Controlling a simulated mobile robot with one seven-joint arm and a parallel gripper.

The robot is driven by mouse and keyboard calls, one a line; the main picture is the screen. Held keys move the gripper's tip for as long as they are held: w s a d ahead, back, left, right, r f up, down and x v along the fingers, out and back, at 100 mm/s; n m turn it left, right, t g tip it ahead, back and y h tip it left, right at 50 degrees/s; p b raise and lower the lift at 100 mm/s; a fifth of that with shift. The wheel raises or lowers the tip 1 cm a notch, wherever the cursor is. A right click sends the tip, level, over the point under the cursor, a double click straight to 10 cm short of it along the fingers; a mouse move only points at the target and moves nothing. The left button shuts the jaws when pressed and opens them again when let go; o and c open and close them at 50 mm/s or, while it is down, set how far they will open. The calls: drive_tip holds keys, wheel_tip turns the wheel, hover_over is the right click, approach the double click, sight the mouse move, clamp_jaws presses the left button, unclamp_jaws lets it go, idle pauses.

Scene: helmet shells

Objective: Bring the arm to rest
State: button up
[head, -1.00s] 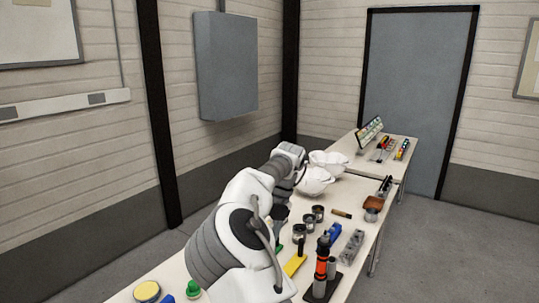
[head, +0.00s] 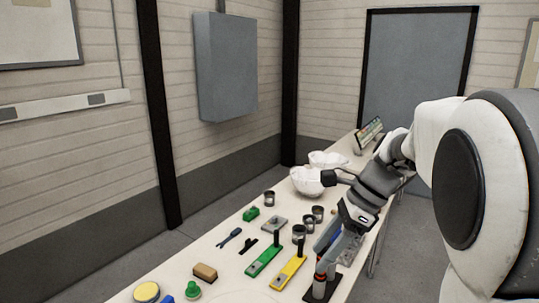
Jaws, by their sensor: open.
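My arm comes in from the right side of the head view and bends down over the right part of the table. My gripper (head: 325,250) points down in front of the tools near the table's right edge, with its fingers apart and nothing visible between them. It overlaps the orange and black tool on its dark stand (head: 322,288) in the picture; I cannot tell whether they touch. Two white helmet shells (head: 308,181) and (head: 328,159) sit farther back on the table, apart from my gripper.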

drive_tip(key=s+d+n+t+h, duration=0.3)
drive_tip(key=s+n+t+h, duration=0.2)
drive_tip(key=s+n, duration=1.2)
drive_tip(key=shift+s+d+r+n+t+h, duration=0.25)
drive_tip(key=shift+r+n+h, duration=0.2)
drive_tip(key=shift+n, duration=0.55)
drive_tip(key=shift+w, duration=0.1)
